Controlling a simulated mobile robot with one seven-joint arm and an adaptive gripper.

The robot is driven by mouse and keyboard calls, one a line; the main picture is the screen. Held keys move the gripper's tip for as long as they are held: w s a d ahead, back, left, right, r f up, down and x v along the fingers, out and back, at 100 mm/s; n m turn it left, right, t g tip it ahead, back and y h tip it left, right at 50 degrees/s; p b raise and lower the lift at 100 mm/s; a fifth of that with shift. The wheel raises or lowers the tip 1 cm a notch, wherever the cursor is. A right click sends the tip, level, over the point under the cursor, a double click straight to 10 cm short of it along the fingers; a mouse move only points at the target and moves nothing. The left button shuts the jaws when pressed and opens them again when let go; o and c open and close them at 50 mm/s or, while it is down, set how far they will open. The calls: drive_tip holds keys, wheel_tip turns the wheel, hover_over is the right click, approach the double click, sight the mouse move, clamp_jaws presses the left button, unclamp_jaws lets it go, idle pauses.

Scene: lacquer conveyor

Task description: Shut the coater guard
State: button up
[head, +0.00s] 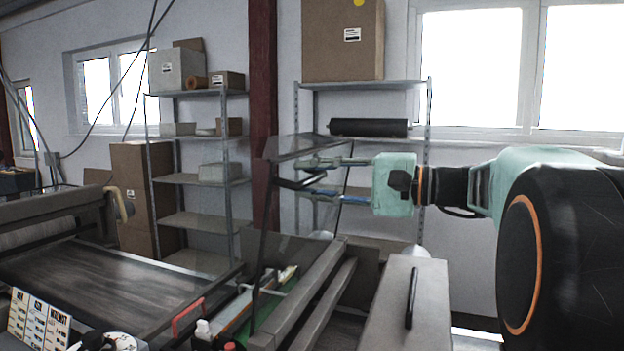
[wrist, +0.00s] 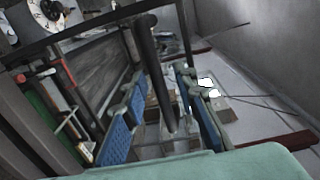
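The coater guard (head: 303,146) is a clear panel with a dark frame, and it stands raised above the coater in the head view. A black bar handle (head: 302,183) sits at its front edge. The handle also shows in the wrist view (wrist: 158,75), passing between my fingers. My gripper (head: 312,179) is at the handle, reaching in from the right. Its blue-padded fingers are apart on either side of the bar, with gaps visible in the wrist view (wrist: 163,115). Whether either pad touches the bar is hard to tell.
The conveyor belt (head: 110,285) runs at the left. A red handle (head: 188,317), small bottles and a label card (head: 38,318) are in front. A grey cover with a black handle (head: 411,297) is below my arm. Shelves (head: 200,180) with boxes stand behind.

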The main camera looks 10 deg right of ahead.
clamp_jaws()
idle(0.3)
